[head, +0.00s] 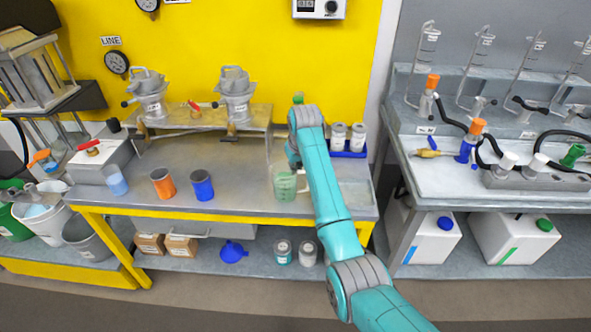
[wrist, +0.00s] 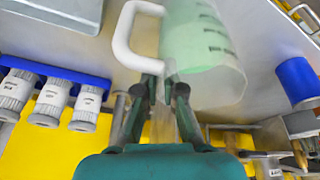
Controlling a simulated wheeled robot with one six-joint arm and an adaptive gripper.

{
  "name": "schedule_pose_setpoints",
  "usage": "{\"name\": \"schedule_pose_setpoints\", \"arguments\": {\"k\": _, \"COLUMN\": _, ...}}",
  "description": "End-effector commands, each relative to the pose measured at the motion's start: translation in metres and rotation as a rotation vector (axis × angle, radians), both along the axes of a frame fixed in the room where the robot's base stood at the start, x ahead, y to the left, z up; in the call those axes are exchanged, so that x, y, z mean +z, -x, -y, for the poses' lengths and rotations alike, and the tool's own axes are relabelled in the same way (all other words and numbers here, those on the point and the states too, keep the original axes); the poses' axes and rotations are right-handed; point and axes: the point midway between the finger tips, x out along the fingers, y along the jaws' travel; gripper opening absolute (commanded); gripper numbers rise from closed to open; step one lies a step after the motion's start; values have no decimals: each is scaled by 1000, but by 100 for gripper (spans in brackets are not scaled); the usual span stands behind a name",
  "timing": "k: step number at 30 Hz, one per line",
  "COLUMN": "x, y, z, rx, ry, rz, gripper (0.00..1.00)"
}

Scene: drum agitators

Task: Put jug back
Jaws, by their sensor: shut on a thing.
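The jug (head: 286,187) is translucent green with a white handle, and it is upright at the right part of the steel bench (head: 236,203) in the head view. In the wrist view the jug (wrist: 210,50) fills the top middle, with its white handle (wrist: 122,38) to its left. My gripper (wrist: 165,90) is shut on the jug at the handle. In the head view my arm hides most of the gripper. I cannot tell whether the jug's base touches the bench.
A blue cup (head: 202,186) and an orange cup (head: 163,184) stand left of the jug. White bottles (head: 338,136) stand in a blue tray (head: 349,154) behind right. A raised shelf (head: 190,122) holds two metal vessels.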

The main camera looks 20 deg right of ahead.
Motion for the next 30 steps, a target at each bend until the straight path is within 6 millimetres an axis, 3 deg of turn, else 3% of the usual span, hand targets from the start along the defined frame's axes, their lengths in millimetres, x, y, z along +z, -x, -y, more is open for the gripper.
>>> {"name": "schedule_pose_setpoints", "arguments": {"k": 11, "x": -6, "y": -1, "z": 0, "rx": 0, "ry": 0, "rz": 3, "gripper": 0}}
{"name": "schedule_pose_setpoints", "arguments": {"k": 15, "x": -7, "y": 0, "z": 0, "rx": 0, "ry": 0, "rz": 1, "gripper": 32}}
{"name": "schedule_pose_setpoints", "arguments": {"k": 25, "x": -5, "y": 0, "z": 0, "rx": 0, "ry": 0, "rz": 1, "gripper": 32}}
{"name": "schedule_pose_setpoints", "arguments": {"k": 30, "x": 12, "y": 4, "z": 1, "rx": 0, "ry": 0, "rz": 4, "gripper": 32}}
